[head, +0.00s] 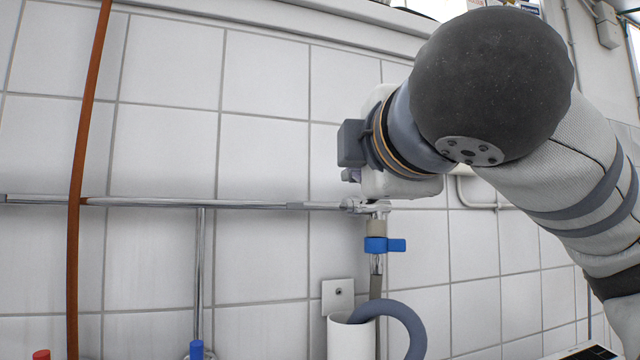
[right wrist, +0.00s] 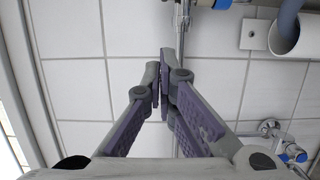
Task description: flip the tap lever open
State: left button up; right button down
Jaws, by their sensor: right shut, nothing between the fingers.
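The tap has a blue lever (head: 396,245) on a short vertical fitting below the chrome pipe in the head view; the lever points sideways to the right. In the right wrist view, part of the blue lever (right wrist: 221,3) shows, cut off at the top edge. My right gripper (right wrist: 167,55) is shut and empty, its fingertips together in front of the wall and pipe, apart from the lever. In the head view my right wrist is above the tap and hides most of the gripper. My left gripper is not in view.
A horizontal chrome pipe (head: 262,205) runs along the white tiled wall. A grey hose (head: 398,316) bends into a white drain pipe (head: 350,342) below the tap. A reddish-brown vertical pipe (head: 80,170) stands at left. Another blue-handled tap (head: 197,349) is low at left.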

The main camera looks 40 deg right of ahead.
jog(key=w+d, duration=0.7)
jog(key=d, duration=0.2)
jog(key=shift+w, duration=0.25)
jog(key=shift+w+f, duration=0.1)
